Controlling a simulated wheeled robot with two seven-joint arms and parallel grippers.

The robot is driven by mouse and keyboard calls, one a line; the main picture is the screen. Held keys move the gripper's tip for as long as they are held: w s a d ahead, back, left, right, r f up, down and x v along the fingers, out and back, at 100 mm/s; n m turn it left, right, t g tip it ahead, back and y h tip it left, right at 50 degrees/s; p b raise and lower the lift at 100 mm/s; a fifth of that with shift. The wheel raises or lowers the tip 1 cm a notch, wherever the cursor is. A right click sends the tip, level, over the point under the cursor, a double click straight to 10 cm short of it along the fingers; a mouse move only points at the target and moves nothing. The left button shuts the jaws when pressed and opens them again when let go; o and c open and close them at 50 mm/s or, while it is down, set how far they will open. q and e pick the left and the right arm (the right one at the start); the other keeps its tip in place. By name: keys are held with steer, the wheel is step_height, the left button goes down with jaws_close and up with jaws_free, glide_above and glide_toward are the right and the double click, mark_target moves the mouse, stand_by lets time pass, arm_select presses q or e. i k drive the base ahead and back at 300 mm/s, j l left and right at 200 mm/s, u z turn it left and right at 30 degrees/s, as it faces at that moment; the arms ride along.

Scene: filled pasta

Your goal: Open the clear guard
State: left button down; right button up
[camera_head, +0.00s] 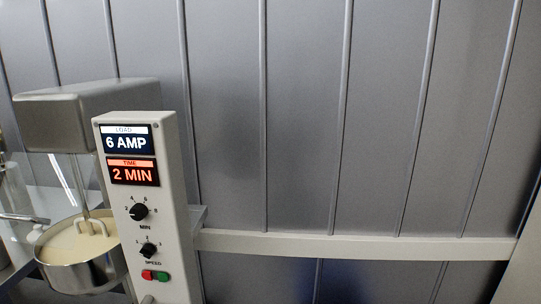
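The clear guard (45,180) is a faint see-through panel at the left, in front of the mixer's shaft and above the bowl. Its edges are hard to make out, and a bright streak shows on it. The steel bowl (85,277) below holds a pale dough or batter with a beater hook in it. I cannot make out either of my grippers in this view.
The mixer head (85,112) overhangs the bowl. A white control column (170,190) beside it shows "6 AMP" and "2 MIN", with two knobs and green and red buttons. A pale rail (350,246) runs along the grey panelled wall. Metal parts at the left edge are unclear.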

mark_target(7, 216)
steer(key=u, duration=1.45)
